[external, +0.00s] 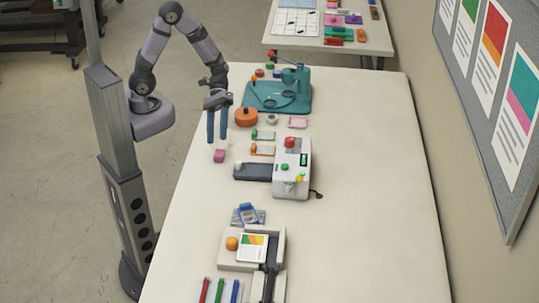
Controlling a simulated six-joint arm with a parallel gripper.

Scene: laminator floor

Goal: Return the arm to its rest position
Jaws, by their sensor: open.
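My gripper (217,124) points down over the left edge of the long table, with its two blue fingers apart and nothing between them. My arm rises from its mount on the grey column, bends at the top and comes down to the gripper. A small pink block (219,156) is on the table just below the fingertips, apart from them. The table (365,190) is off-white and runs from the front to the back of the view.
An orange round object (246,117) is just right of the gripper. A teal press (292,92) stands behind it. A white machine (292,168) with a dark tray is at the middle. A beige device (279,250) and several coloured sticks (220,290) are in front. The table's right side is clear.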

